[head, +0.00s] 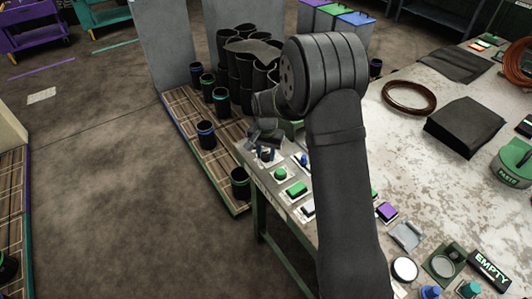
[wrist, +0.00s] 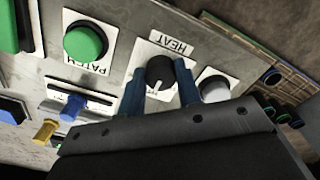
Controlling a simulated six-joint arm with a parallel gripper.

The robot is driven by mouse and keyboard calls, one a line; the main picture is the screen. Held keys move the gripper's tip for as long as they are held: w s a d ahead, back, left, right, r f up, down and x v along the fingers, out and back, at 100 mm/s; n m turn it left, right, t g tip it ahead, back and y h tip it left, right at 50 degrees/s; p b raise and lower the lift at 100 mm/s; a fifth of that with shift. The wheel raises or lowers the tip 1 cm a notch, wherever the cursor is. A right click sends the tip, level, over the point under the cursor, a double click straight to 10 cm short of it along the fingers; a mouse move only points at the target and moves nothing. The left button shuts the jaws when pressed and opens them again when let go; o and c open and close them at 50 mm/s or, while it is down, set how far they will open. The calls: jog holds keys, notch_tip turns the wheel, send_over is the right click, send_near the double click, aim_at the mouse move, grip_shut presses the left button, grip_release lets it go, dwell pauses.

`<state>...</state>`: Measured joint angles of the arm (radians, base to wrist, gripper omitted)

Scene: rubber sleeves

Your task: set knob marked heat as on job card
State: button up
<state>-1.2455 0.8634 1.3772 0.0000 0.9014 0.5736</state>
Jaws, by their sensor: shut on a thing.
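The knob marked HEAT (wrist: 160,70) is black with a pale pointer line and sits on a white plate in the wrist view. Its HEAT label (wrist: 172,46) is beside it. My gripper (wrist: 160,84) has its two blue fingers on either side of the knob, shut on it. The pointer's exact setting is hard to read. In the head view my gripper (head: 266,142) is at the table's left corner, and my arm hides much of the panel. I cannot make out the job card in either view.
A green PATCH button (wrist: 85,41), a white round button (wrist: 213,86) and a blue switch (wrist: 73,106) are close around the knob. Black sleeves (head: 250,75) stand on a slatted pallet (head: 186,104) beyond the table (head: 415,88). A black EMPTY sign (head: 489,268) is at lower right.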

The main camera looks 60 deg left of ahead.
aim_at(266, 155)
jog(key=o, duration=1)
notch_tip(266, 155, up, 18)
jog(key=shift+f, duration=0.25)
jog(key=shift+f, duration=0.1)
notch_tip(266, 155, down, 17)
jog(key=shift+f, duration=0.15)
dwell(0.3)
